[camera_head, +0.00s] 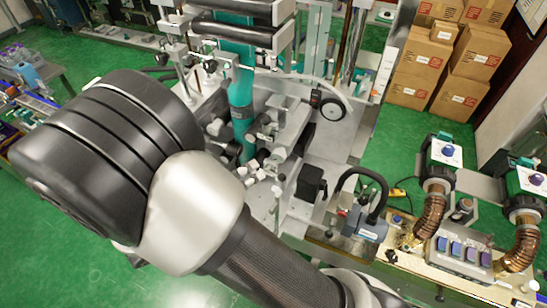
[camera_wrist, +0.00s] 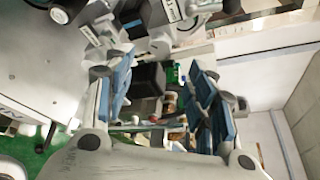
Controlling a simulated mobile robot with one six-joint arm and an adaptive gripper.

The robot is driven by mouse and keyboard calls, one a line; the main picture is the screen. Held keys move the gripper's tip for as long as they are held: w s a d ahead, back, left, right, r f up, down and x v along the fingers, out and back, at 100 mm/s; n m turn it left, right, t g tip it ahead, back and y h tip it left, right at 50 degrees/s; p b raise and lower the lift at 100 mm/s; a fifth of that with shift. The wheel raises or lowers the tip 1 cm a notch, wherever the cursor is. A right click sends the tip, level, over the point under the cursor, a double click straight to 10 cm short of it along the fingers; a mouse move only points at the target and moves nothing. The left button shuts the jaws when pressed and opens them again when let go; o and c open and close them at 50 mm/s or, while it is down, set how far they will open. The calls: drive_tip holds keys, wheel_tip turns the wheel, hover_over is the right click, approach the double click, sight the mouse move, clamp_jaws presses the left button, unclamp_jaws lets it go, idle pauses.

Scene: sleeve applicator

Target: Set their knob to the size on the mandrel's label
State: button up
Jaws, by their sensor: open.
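My gripper (camera_wrist: 165,125) shows in the wrist view, its two blue-padded fingers spread apart with nothing clearly held between them. A black block (camera_wrist: 149,79) lies beyond the gap, and I cannot tell how far off. In the head view my gripper is not visible; my arm covers the left and lower middle. A teal upright cylinder, probably the mandrel (camera_head: 240,105), stands in the machine. A small pale label (camera_head: 264,137) is beside it, too small to read. A black wheel or knob with a pale hub (camera_head: 329,106) is to its right. I cannot tell which knob is the size knob.
The grey machine frame (camera_head: 345,140) fills the middle. At right are a bench (camera_head: 440,277) with a row of purple-topped units (camera_head: 457,248) and brown ribbed hoses (camera_head: 430,213). Cardboard boxes (camera_head: 422,60) are stacked behind. Green floor (camera_head: 405,125) is clear between them.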

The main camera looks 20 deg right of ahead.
sight(277, 158)
drive_tip(key=p+x, duration=0.1)
drive_tip(key=x, duration=0.9)
drive_tip(key=c, duration=1.1)
